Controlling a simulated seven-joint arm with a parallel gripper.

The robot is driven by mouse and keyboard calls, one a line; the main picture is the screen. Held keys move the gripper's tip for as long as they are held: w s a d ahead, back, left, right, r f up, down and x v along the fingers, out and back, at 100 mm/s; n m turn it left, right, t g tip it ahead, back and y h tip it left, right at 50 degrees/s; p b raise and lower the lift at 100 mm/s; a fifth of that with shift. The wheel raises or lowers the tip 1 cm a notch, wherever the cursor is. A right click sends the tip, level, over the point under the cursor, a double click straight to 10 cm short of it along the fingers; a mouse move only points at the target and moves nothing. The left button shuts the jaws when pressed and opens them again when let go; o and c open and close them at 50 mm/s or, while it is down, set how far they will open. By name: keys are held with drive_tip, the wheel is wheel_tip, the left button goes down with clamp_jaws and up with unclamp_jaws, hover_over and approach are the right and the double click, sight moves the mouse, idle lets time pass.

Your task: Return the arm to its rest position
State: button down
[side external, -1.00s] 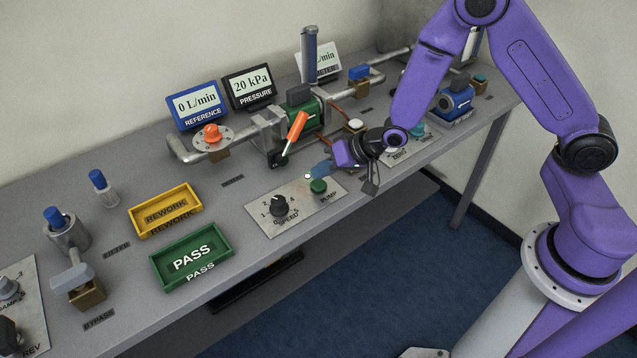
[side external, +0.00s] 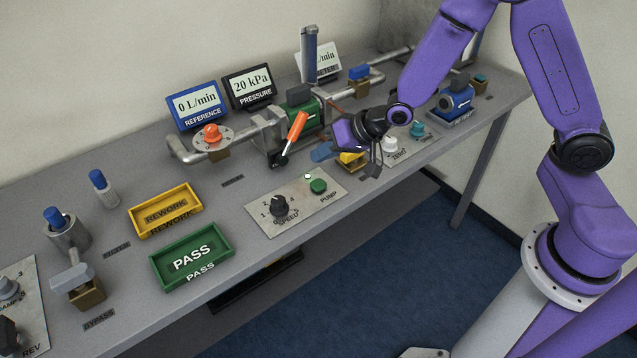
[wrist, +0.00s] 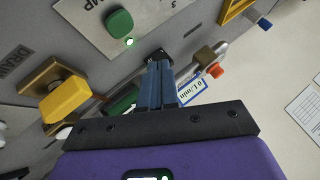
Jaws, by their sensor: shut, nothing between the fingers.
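My purple arm reaches in from the right in the side external view. My gripper (side external: 323,152) has blue fingers and hangs above the bench (side external: 225,200), behind the pump panel (side external: 297,202) and to the right of the orange-handled lever (side external: 293,137). In the wrist view my gripper (wrist: 158,68) shows its blue fingers together, with nothing between them. The green pump button (wrist: 119,22) and its lit lamp appear just past the fingers there. The fingers look clear of the panel.
A yellow-handled valve (side external: 352,160) stands close beside my gripper. The pressure display (side external: 250,87), green pump body (side external: 299,107) and pipes line the back. A yellow rework tray (side external: 166,209) and green pass tray (side external: 191,257) lie left. Open space is above the bench.

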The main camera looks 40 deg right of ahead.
idle(0.3)
drive_tip(key=s+r+n+g+h, duration=0.1)
drive_tip(key=s+r+n+g, duration=0.2)
drive_tip(key=s, duration=0.5)
drive_tip(key=s+r+n+g+h, duration=0.1)
drive_tip(key=s+r+n, duration=0.3)
drive_tip(key=s, duration=0.4)
drive_tip(key=s+d+r+n+g+h, duration=0.1)
drive_tip(key=s+d+r+n, duration=0.1)
drive_tip(key=s, duration=0.5)
drive_tip(key=s+d+r+n+g+h, duration=0.2)
drive_tip(key=s+d+n, duration=0.3)
drive_tip(key=s+d, duration=0.2)
drive_tip(key=shift+s, duration=0.75)
